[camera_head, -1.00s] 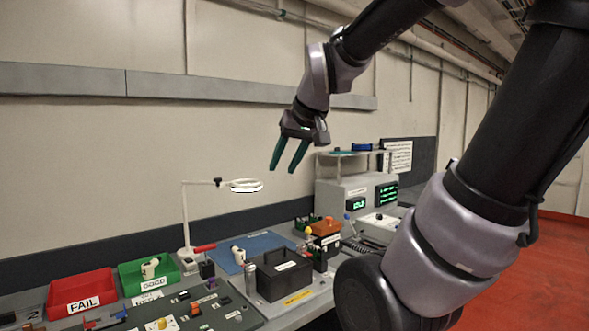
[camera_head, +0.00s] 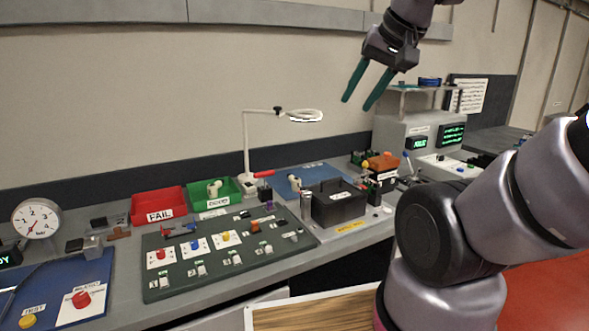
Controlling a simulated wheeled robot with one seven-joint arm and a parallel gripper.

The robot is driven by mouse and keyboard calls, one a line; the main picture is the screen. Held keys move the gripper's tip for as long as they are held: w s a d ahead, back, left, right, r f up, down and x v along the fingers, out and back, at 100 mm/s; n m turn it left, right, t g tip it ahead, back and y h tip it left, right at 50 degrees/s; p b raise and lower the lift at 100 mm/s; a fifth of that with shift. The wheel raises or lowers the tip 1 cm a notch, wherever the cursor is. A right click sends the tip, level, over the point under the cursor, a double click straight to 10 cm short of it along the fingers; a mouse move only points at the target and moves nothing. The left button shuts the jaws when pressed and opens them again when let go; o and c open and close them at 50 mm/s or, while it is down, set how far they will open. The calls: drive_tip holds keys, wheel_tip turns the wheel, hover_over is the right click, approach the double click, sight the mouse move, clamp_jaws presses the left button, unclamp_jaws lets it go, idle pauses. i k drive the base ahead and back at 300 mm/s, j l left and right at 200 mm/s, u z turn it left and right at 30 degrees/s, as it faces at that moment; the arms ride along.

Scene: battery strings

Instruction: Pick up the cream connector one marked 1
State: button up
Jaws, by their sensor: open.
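Several small pale pieces stand in the front row of the dark green board (camera_head: 215,283). The leftmost pale piece (camera_head: 164,281) sits beside a small white label; I cannot read it or tell whether this is the cream connector marked 1. Other cream pieces are one in the green bin (camera_head: 214,187) and one on the blue mat (camera_head: 294,182). My gripper (camera_head: 358,103) is open and empty, its two green fingers pointing down and left. It is high in front of the wall, apart from all these pieces.
A red FAIL bin (camera_head: 150,204) stands left of the green GOOD bin (camera_head: 243,199). A white magnifier lamp (camera_head: 246,145) rises behind the bins. A black box (camera_head: 337,208) stands right of the board. A dial gauge (camera_head: 37,219) is at the far left.

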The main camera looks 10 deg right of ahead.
sight(296, 182)
drive_tip(key=i+l+u, duration=0.2)
drive_tip(key=l, duration=0.3)
drive_tip(key=i+l+u, duration=0.15)
drive_tip(key=l, duration=0.35)
drive_tip(key=l+u, duration=0.2)
drive_tip(key=l, duration=0.3)
